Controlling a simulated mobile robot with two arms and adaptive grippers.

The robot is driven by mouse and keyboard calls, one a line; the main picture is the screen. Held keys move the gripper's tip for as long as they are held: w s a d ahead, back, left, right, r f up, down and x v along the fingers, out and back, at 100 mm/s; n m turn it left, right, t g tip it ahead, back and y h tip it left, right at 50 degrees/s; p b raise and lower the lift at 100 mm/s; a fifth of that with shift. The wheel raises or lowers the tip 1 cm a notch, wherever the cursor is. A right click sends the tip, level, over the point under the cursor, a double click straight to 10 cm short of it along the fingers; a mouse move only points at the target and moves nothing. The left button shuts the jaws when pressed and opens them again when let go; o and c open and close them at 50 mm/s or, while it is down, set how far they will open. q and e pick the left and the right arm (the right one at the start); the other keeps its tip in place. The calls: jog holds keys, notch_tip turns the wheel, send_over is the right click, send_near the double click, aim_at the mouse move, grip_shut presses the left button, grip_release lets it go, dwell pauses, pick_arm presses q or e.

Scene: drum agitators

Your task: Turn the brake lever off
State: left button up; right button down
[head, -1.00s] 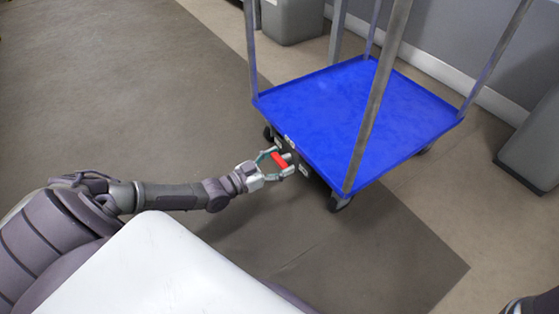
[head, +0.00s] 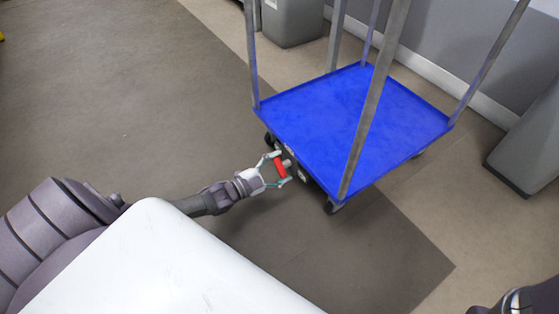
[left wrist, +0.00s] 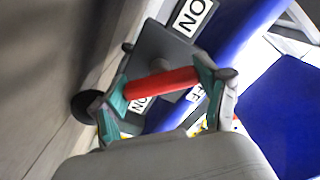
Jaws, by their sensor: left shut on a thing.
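The blue cart (head: 345,115) stands ahead of me. Its brake lever has a red handle (head: 281,168) on the dark panel at the cart's near lower edge. My left gripper (head: 279,169) is shut on the red handle. In the left wrist view the red handle (left wrist: 162,83) spans between my two fingers (left wrist: 165,96), with a finger at each end. A label with letters (left wrist: 193,17) is on the panel above the handle, and smaller labels are partly hidden behind the fingers. I cannot tell the lever's exact setting. My right gripper is out of view.
Tall grey posts rise from the cart's corners, and one post (head: 369,110) crosses the view of its deck. Grey bins (head: 293,22) and (head: 528,150) stand near the wall behind. The floor left of the cart is clear.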

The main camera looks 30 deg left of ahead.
pick_arm(q)
jog(key=m+p, duration=0.1)
jog(key=m, duration=0.3)
jog(key=shift+m, duration=0.3)
jog(key=m, duration=0.4)
jog(key=shift+s+f, duration=0.1)
jog(key=shift+m, duration=0.4)
jog(key=o, duration=1.2)
jog(key=shift+c, duration=0.2)
jog(key=v, duration=1.2)
